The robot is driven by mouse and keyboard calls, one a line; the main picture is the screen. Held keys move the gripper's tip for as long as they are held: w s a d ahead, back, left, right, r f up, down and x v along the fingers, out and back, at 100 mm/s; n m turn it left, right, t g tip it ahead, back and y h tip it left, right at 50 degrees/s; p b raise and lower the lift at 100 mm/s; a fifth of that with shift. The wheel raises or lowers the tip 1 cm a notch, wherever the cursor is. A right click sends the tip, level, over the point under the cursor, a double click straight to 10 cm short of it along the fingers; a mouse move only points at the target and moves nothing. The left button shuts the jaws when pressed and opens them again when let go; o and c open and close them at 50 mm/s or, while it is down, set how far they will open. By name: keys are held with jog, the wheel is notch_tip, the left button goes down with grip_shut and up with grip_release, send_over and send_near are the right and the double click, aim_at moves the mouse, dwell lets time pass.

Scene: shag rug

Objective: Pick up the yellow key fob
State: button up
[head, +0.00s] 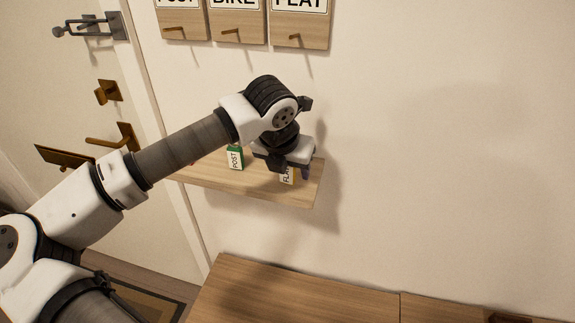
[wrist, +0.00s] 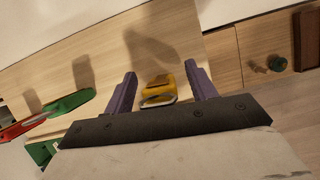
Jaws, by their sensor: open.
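The yellow key fob (head: 287,175) stands on the small wooden wall shelf (head: 310,190), near its right end. Its white label, partly hidden by my gripper, shows letters that look like "FLA". In the wrist view the yellow fob (wrist: 158,88) lies between my two purple fingers, with a visible gap on each side. My gripper (wrist: 160,70) is open around it and holds nothing. In the head view my gripper (head: 286,168) points down at the shelf from above.
A green fob (head: 235,157) labelled "POST" stands left on the shelf. The wrist view shows green (wrist: 68,104) and red (wrist: 14,131) pieces at left. Hook boards (head: 238,22) labelled POST, BIKE and FLAT hang above. A wooden cabinet top (head: 300,290) is below; a door (head: 60,100) is left.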

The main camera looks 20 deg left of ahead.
jog(key=shift+f, duration=0.15)
jog(key=c, duration=1.1)
jog(key=shift+w, duration=0.1)
notch_tip(320, 180, up, 20)
jog(key=b, duration=0.3)
